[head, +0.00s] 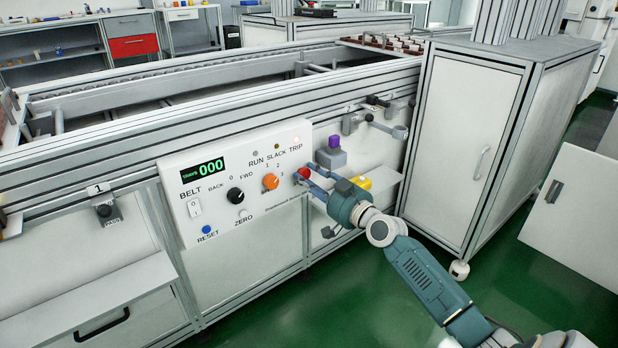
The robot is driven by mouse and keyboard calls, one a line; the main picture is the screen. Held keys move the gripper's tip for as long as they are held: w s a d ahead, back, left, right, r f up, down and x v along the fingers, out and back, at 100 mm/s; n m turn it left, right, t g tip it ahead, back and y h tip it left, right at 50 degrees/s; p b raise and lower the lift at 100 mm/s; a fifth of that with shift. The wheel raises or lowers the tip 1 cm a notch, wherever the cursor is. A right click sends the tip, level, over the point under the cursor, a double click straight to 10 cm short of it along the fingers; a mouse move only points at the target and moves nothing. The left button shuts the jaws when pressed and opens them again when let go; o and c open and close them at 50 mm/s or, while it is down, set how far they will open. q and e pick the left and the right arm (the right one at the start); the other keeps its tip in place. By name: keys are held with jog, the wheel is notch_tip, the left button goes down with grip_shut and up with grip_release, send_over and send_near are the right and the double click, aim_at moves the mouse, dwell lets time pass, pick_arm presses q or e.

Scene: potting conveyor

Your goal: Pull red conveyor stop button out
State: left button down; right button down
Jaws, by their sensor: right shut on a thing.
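The red stop button (303,173) is on the right edge of the white control panel (275,214), below the TRIP label. My right gripper (307,177) reaches it from the lower right, with its fingers shut around the red button. The fingers hide part of the button, and I cannot tell how far it stands out from the panel. My left gripper is not in view.
A purple-topped grey part (331,152) and a yellow thing (362,183) are close to my right gripper.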

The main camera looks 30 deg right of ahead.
jog(key=shift+s, duration=0.65)
jog(key=c, duration=1.3)
grip_release()
jog(key=shift+d+r, duration=0.1)
jog(key=shift+r, duration=0.05)
jog(key=shift+o, duration=0.2)
jog(key=shift+s, duration=0.1)
jog(key=shift+s, duration=0.1)
jog(key=shift+s, duration=0.3)
jog(key=s, duration=1.1)
jog(key=shift+d, duration=0.45)
